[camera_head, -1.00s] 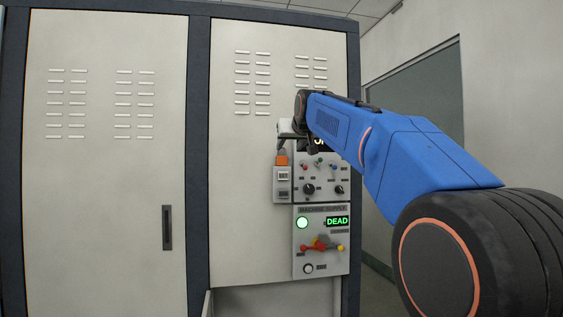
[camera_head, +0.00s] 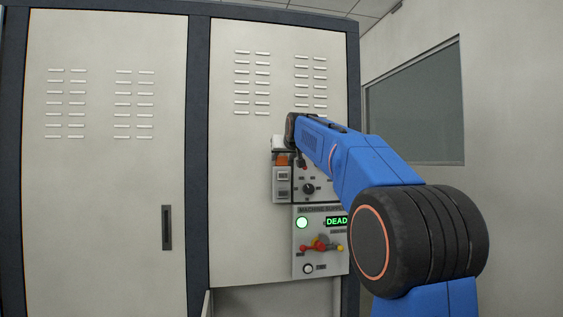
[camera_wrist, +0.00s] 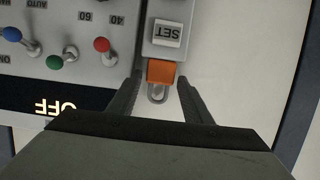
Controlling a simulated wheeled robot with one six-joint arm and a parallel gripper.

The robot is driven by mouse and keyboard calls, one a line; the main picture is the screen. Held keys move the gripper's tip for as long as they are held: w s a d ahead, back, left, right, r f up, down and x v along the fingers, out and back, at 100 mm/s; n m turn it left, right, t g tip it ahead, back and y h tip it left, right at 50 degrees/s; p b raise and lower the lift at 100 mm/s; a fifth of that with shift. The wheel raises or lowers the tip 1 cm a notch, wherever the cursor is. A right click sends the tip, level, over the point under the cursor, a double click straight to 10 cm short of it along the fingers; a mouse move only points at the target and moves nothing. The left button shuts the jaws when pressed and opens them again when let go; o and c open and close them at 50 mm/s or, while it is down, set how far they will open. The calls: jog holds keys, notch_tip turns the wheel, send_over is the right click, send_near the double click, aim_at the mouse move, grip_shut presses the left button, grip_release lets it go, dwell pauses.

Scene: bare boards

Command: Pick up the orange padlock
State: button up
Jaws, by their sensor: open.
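The orange padlock (camera_wrist: 161,72) shows in the wrist view with its pale metal shackle, between and just beyond the fingertips of my gripper (camera_wrist: 159,80). The fingers are apart, one on each side of it, and no contact is clear. In the head view the padlock (camera_head: 282,160) is a small orange block at the top of a narrow grey box (camera_head: 282,185) on the cabinet front. My gripper (camera_head: 290,154) is close in front of it there, and its fingers are partly hidden by my blue arm.
A control panel with coloured toggle switches (camera_wrist: 62,52) and a dark OFF display (camera_wrist: 58,107) lies beside the box. Below is a MACHINE SUPPLY panel (camera_head: 312,268) with a DEAD sign and a red-yellow handle (camera_head: 322,244). The left cabinet door (camera_head: 105,210) is flat and clear.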

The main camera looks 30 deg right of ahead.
jog(key=shift+w+d+f, duration=0.1)
jog(key=shift+w, duration=0.25)
jog(key=c, duration=0.9)
jog(key=shift+o, duration=0.2)
jog(key=shift+s, duration=0.1)
jog(key=shift+r, duration=3.55)
jog(key=s+a, duration=0.2)
jog(key=s, duration=0.7)
jog(key=s+a, duration=0.3)
jog(key=s, duration=0.7)
jog(key=shift+a, duration=0.3)
